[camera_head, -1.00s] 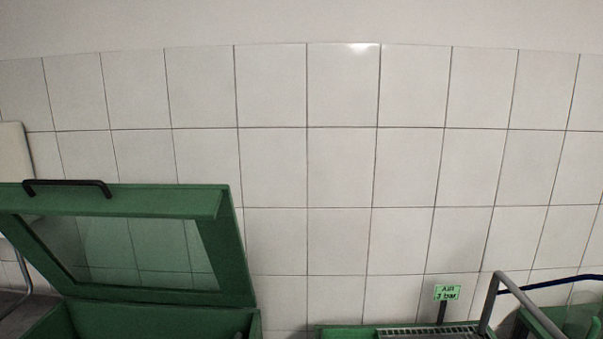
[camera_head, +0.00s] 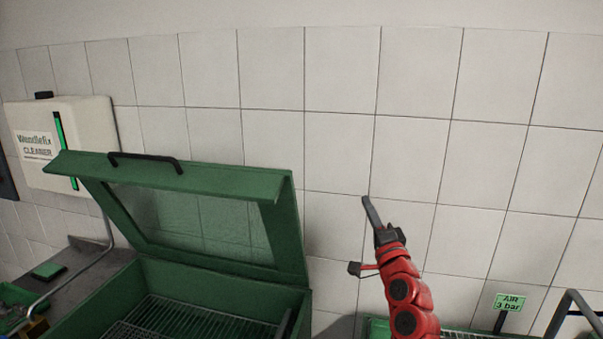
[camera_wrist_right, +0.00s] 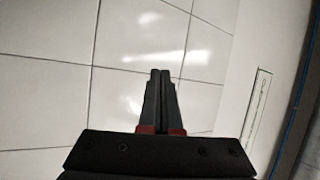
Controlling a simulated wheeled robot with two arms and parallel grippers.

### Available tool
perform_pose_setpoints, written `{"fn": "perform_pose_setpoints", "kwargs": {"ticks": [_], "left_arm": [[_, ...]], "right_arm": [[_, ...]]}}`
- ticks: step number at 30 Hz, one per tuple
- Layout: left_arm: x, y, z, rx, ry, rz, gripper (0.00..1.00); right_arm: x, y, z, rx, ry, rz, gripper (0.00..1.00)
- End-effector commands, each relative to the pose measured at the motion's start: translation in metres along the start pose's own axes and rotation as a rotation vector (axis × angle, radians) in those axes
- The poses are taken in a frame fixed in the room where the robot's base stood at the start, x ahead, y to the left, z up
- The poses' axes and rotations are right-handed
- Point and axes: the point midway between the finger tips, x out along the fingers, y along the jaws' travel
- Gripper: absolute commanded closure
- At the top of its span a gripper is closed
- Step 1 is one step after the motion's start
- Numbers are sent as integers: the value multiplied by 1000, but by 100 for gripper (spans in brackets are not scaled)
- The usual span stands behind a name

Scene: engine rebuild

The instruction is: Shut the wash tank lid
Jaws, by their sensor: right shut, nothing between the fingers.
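The wash tank (camera_head: 190,286) is a green box at the lower left of the head view, with a wire rack inside. Its green lid (camera_head: 280,222) stands open, tilted up, with a glass pane and a black handle (camera_head: 146,160) along its raised edge. My right gripper (camera_head: 367,203) is raised to the right of the lid, apart from it, in front of the tiled wall. My left gripper does not show.
A white cleaner dispenser (camera_head: 88,127) hangs on the wall behind the lid's left side. A grey counter (camera_head: 85,257) lies left of the tank. At the lower right stand an air sign (camera_head: 509,302) and a grey metal frame (camera_head: 572,300).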

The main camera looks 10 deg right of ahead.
Motion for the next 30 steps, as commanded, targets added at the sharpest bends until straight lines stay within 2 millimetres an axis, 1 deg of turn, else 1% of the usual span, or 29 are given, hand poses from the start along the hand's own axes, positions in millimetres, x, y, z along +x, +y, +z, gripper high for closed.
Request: {"fn": "perform_pose_setpoints", "kwargs": {"ticks": [1,2,3,6,9,11,14,17,22,24,30], "left_arm": [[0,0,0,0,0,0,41],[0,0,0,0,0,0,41],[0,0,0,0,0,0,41],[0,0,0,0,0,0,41],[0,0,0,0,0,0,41],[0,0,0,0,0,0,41],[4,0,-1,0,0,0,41],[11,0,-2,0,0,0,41],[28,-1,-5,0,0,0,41],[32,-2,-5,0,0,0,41],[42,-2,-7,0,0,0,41]], "right_arm": [[9,-29,8,33,-82,-18,100],[11,-41,16,52,-138,-18,100],[13,-58,27,70,-208,-20,100],[11,-88,50,94,-348,-14,100],[6,-105,64,97,-432,-5,100],[5,-109,69,98,-460,0,100],[9,-112,75,101,-476,4,100],[21,-113,80,102,-475,4,100],[52,-117,94,100,-473,2,100],[62,-115,100,101,-474,5,100],[85,-114,112,100,-472,4,100]]}}
